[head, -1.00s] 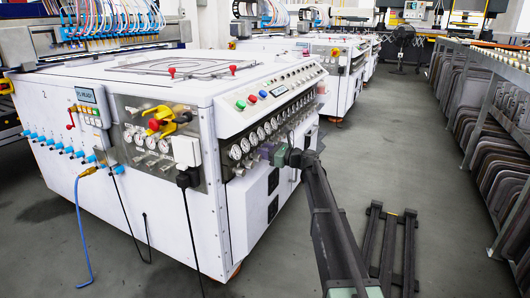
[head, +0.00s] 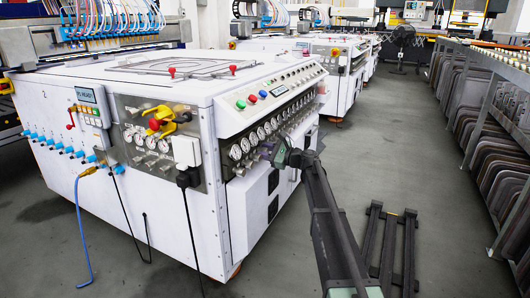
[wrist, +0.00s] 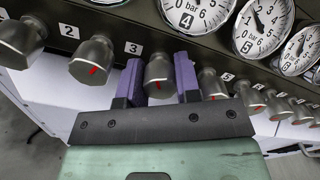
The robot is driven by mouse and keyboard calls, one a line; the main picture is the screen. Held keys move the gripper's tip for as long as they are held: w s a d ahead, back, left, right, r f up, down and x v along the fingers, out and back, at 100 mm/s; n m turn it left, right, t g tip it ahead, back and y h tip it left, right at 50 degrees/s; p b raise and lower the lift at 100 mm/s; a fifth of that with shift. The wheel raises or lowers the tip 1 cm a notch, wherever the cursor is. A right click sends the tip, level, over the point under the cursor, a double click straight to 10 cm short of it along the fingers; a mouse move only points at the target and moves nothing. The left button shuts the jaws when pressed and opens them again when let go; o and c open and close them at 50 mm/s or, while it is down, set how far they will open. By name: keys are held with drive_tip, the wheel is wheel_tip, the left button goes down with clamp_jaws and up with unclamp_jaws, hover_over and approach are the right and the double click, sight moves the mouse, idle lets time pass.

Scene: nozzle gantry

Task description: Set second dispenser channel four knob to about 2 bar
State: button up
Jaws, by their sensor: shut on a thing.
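A row of grey knobs with red marks runs under round bar gauges on the second dispenser's dark panel (head: 215,172). In the wrist view my gripper (wrist: 159,78) has its two purple fingers on either side of one knob (wrist: 160,70), shut on it. Its red mark shows near its lower end. In the head view my gripper (head: 265,151) is at the panel.
Neighbouring knobs stand close on both sides, one left (wrist: 93,60) and one right (wrist: 212,85). A black cable (head: 188,220) hangs at the machine's corner. Open floor lies right of the machine, before a rack of trays (head: 500,150).

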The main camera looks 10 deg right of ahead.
drive_tip(key=o, duration=0.6)
drive_tip(key=shift+o, duration=0.2)
drive_tip(key=v, duration=1.1)
